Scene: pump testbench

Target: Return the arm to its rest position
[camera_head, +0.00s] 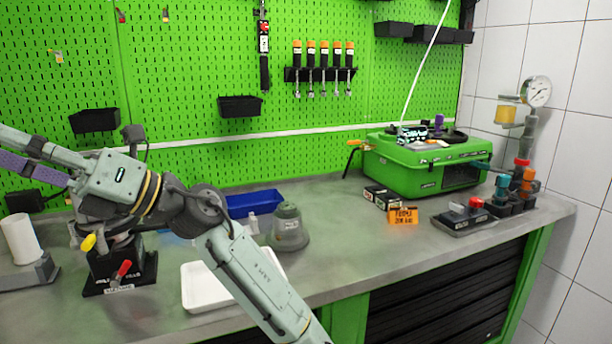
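My arm (253,277) crosses the left half of the head view. It rises from the bottom edge to a bend above the bench and runs on to the left. Its dark end, which looks like my gripper (98,225), is low at the left, just above or in front of a black stand (140,268) with a yellow and a red handle. The fingers blend into the dark parts there. I cannot tell whether they are open, or whether they touch the stand.
On the bench (335,215) are a white tray (200,290) and a grey-green container (288,232), both close to my arm, and a blue bin (255,203). A green case (415,172) and a gauge assembly (530,130) stand at the right. The bench middle is mostly clear.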

